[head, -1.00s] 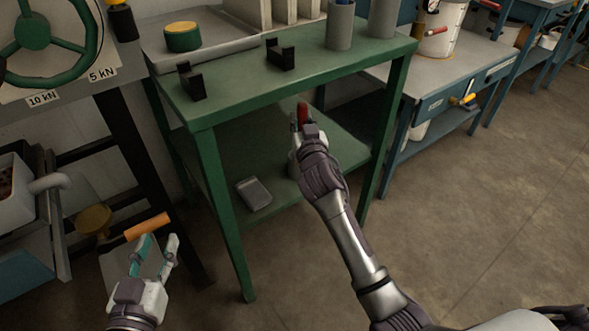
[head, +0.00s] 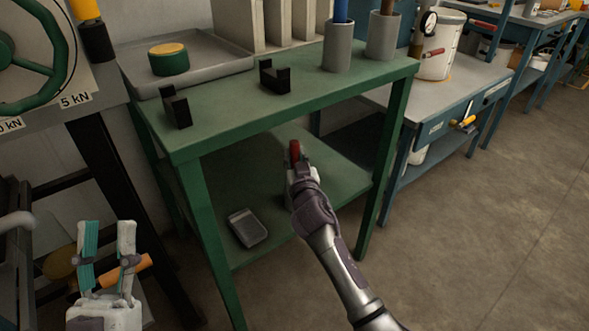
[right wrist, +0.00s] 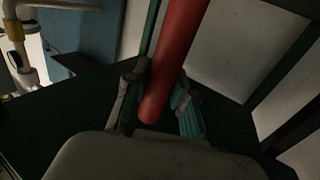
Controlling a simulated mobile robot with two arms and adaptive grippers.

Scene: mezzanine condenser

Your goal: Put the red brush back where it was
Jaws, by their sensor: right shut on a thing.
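The red brush (head: 294,150) shows in the head view as a short red piece above my right gripper (head: 293,170). In the right wrist view its red handle (right wrist: 178,50) runs up between the fingers of my right gripper (right wrist: 158,95), which is shut on it. The brush's far end is out of view there. In the head view the gripper is below the green table's top, over its lower shelf (head: 335,165). My left gripper (head: 106,245) is open, at the lower left, its fingers pointing up.
Two black notched holders (head: 176,107) (head: 275,77) stand apart on the green tabletop (head: 225,100). A grey tray (head: 200,78) holds a green-and-yellow round thing. Grey cups (head: 338,48) stand at the back right. A grey box (head: 247,228) lies on the lower shelf. Floor to the right is clear.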

